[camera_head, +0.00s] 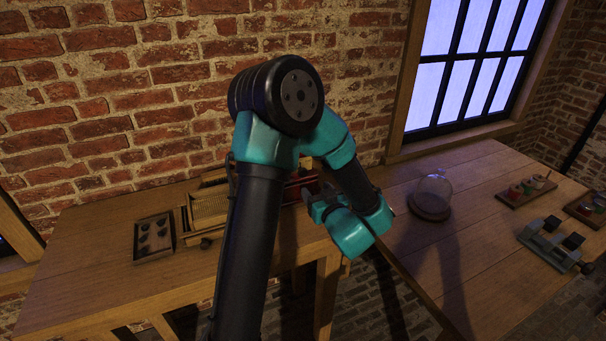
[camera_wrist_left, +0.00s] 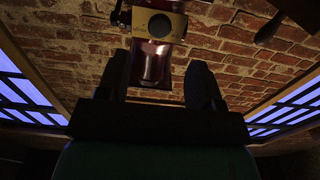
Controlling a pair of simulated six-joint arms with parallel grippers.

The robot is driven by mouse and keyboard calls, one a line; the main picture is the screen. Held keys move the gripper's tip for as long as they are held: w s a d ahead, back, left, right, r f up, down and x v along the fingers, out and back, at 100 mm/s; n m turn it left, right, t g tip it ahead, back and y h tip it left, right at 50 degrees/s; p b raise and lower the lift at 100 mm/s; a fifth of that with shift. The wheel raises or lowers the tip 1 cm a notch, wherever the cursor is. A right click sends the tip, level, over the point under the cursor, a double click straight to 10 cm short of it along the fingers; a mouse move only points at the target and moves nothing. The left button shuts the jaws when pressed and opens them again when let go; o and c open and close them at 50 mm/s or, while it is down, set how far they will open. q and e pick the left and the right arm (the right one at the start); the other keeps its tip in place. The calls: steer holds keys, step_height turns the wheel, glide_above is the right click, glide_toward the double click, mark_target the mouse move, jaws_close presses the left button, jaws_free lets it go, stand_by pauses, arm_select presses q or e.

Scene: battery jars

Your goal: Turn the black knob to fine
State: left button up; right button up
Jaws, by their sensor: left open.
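In the head view, my left gripper (camera_head: 318,203) is open at the red and wooden apparatus (camera_head: 303,186) on the left table, mostly hidden behind my arm. In the left wrist view, the open fingers of my left gripper (camera_wrist_left: 158,72) frame a dark red, shiny part (camera_wrist_left: 153,64) with nothing visibly gripped. Above it is a brass-coloured plate (camera_wrist_left: 177,27) with a dark round spot (camera_wrist_left: 160,26) at its middle. I cannot tell whether this spot is the black knob. No fine marking is readable. My right gripper is not in view.
A tray with several dark round pieces (camera_head: 154,237) lies left of the apparatus. On the right table are a glass dome (camera_head: 434,190), a tray of small jars (camera_head: 527,188) and a grey device (camera_head: 556,243). A brick wall stands close behind; the right table's middle is clear.

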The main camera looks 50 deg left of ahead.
mark_target(304, 174)
arm_select(q)
steer(key=x, duration=1)
steer(key=c, duration=0.9)
